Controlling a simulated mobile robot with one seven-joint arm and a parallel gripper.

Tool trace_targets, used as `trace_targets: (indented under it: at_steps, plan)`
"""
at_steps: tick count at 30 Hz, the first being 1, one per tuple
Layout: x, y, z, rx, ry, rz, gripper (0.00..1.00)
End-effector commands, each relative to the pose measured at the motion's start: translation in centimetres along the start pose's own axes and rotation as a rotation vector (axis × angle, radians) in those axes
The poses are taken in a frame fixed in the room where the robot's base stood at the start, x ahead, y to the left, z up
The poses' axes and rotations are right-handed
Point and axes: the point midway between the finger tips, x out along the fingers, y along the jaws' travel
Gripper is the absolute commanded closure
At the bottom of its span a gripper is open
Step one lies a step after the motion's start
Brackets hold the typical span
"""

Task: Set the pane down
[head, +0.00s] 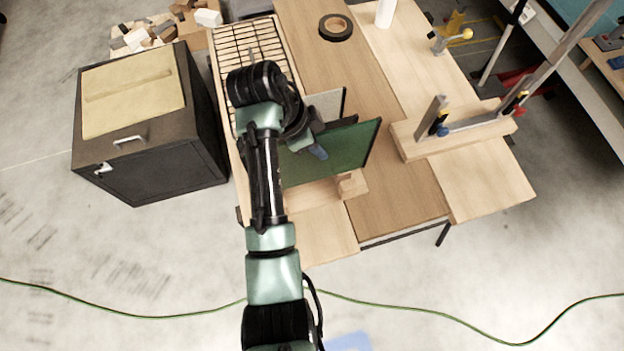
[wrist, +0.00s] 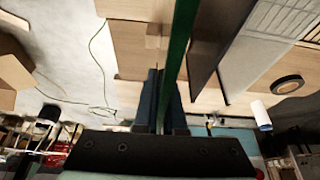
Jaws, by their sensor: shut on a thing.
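The green pane (head: 335,155) stands on edge over the near part of the wooden workbench (head: 400,200). In the wrist view the pane (wrist: 182,40) is seen edge-on, running up from between the fingers. My gripper (head: 316,145) is shut on the pane's edge; its dark fingers (wrist: 160,108) also show in the wrist view. A light wooden holder (head: 350,186) is below the pane, mostly hidden by it. I cannot tell whether the pane's lower edge touches the holder. Behind it stand a grey pane (head: 327,103) and a dark-edged panel (wrist: 213,40).
A wire rack (head: 247,48) lies at the bench's back left. A tape roll (head: 336,27) and a white cylinder (head: 385,12) are at the back. A clamp (head: 470,124) on a wooden block is at right. A black cabinet (head: 150,165) stands left. The bench's front right is clear.

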Motion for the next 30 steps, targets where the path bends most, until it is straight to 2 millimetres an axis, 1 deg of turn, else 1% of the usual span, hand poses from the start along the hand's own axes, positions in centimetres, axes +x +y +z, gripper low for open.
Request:
trace_targets:
  at_steps: [2, 9, 14, 18, 21, 24, 30]
  plan:
    - [0.5, -0.1, 0.5, 0.011, 0.001, 0.009, 1.00]
    - [4.3, 0.0, 2.0, 0.014, 0.001, 0.010, 1.00]
    - [5.6, -0.1, 2.5, 0.014, 0.001, 0.008, 1.00]
    - [7.5, -0.1, 3.3, 0.014, 0.001, 0.008, 1.00]
    - [8.5, -0.1, 3.8, 0.014, 0.001, 0.008, 1.00]
    - [8.9, -0.1, 3.9, 0.016, 0.001, 0.005, 1.00]
    - [8.9, -0.2, 3.9, 0.015, 0.001, 0.004, 1.00]
